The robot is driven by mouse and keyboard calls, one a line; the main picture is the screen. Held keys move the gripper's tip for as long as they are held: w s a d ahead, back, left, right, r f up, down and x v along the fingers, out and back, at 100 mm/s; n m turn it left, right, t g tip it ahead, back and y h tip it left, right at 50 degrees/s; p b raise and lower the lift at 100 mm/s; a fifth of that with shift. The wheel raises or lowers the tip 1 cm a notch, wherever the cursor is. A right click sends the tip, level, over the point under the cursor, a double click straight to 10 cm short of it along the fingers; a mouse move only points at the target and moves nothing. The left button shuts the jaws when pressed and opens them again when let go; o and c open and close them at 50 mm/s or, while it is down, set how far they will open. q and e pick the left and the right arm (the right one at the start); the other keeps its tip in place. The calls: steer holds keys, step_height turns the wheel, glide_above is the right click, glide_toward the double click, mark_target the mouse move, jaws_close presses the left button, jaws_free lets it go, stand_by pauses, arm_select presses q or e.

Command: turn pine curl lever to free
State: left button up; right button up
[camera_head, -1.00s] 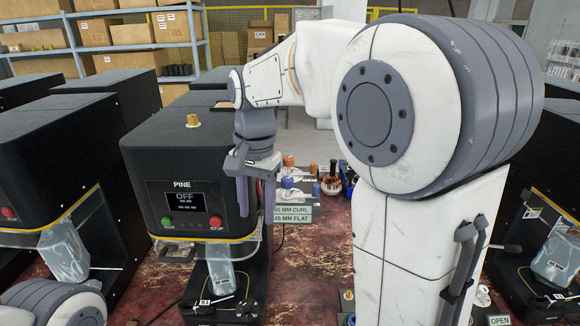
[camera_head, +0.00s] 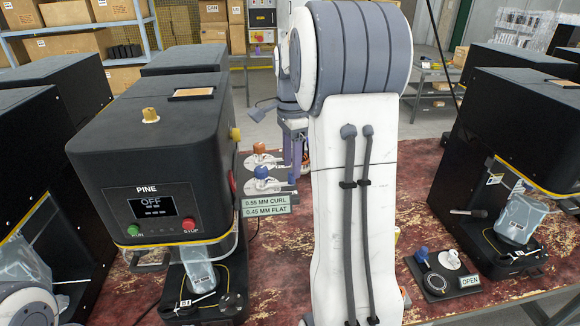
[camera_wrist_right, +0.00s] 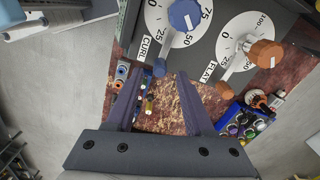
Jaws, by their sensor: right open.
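The black PINE machine (camera_head: 155,150) stands left of centre in the head view, its screen showing OFF. Beside it is the dial panel, with a blue CURL knob (camera_wrist_right: 184,14) and an orange FLAT knob (camera_wrist_right: 264,53) in the right wrist view. A small blue-tipped lever (camera_wrist_right: 159,68) points down from the CURL dial. An orange-tipped lever (camera_wrist_right: 224,89) points down from the FLAT dial. My right gripper (camera_wrist_right: 160,76) is open, with the blue tip showing between its fingertips. Contact cannot be told. In the head view my right arm partly hides this gripper (camera_head: 295,165). My left gripper is out of view.
A sign (camera_head: 266,205) reads 0.55 MM CURL and 0.45 MM FLAT. Another black machine (camera_head: 510,150) stands at right. A small board (camera_head: 462,283) with a blue knob and an OPEN label lies on the red table. A blue bin (camera_wrist_right: 247,122) shows in the wrist view.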

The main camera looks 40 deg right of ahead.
steer(key=shift+f, duration=1.1)
jaws_close()
stand_by(0.7)
